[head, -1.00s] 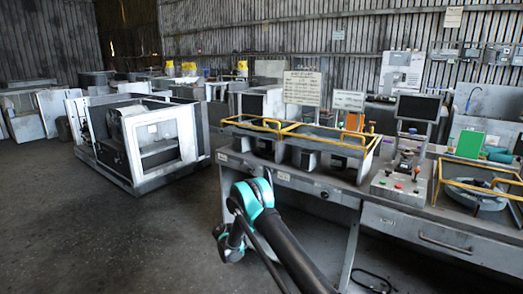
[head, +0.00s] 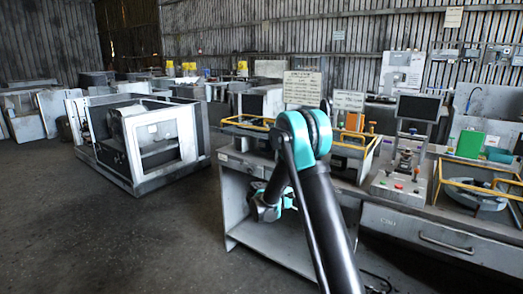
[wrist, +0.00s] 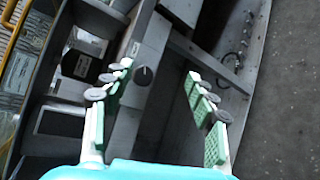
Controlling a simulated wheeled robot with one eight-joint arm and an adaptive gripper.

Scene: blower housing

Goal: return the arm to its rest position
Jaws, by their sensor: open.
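My arm (head: 318,200) rises from the bottom of the head view, bends at a teal joint, and folds down on the far side. Its wrist end (head: 265,207) hangs in front of the workbench (head: 400,222), left of the arm; the fingers cannot be made out there. In the wrist view, my gripper (wrist: 158,85) is open, with two green-padded fingers wide apart and nothing between them. Beyond it show the bench's grey front and a dark round knob (wrist: 143,76); I cannot tell the exact gap.
Yellow-railed trays (head: 253,121), a control box with buttons (head: 400,186) and a monitor (head: 419,107) stand on the bench. A grey blower housing (head: 160,140) sits on the floor at left. The floor (head: 130,235) between is clear.

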